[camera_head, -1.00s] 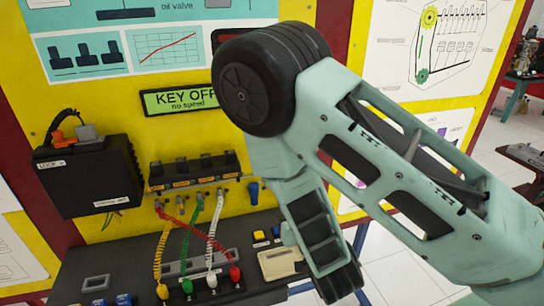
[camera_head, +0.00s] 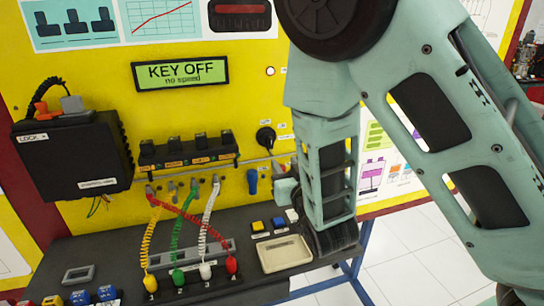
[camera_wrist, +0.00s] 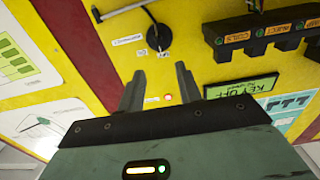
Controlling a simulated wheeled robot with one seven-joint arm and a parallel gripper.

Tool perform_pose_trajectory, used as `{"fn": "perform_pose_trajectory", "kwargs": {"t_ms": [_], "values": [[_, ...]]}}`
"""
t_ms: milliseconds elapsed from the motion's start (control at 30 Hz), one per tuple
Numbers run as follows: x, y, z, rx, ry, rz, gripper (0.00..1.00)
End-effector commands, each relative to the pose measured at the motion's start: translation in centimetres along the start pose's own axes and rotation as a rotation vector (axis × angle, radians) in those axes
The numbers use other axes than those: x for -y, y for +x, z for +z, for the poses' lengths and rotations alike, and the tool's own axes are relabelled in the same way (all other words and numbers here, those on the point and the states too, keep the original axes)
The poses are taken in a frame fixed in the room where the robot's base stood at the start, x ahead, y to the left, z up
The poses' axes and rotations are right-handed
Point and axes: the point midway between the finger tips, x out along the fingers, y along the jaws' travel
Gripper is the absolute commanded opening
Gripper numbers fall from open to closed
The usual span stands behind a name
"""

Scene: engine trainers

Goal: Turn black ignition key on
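The black ignition key (camera_head: 266,138) sits in a round black switch on the yellow panel, right of the row of black connectors. It also shows in the wrist view (camera_wrist: 158,39), just beyond my fingertips. My gripper (camera_wrist: 159,70) is open and empty, with its two dark fingers apart on either side of the key's line and not touching it. In the head view my arm hides most of the gripper. The display (camera_head: 180,73) reads "KEY OFF, no speed".
A black control box (camera_head: 72,157) hangs at the left. Coiled coloured wires (camera_head: 180,225) run to plugs on the grey bench (camera_head: 120,250). A blue knob (camera_head: 252,181) is below the key. A small red light (camera_wrist: 168,97) glows near my fingers.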

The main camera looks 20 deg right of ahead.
Motion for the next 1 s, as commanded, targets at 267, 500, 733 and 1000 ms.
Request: {"fn": "perform_pose_trajectory", "kwargs": {"t_ms": [267, 500, 733, 1000], "values": [[-0.1, 3.5, -0.4, 0.000, -0.003, 0.001, 0.35], [-0.1, 8.1, -0.4, 0.000, -0.002, 0.000, 0.35], [-0.1, 11.1, -0.2, -0.001, -0.001, 0.000, 0.35], [-0.1, 11.9, 0.0, 0.001, -0.001, 0.000, 0.35]]}}
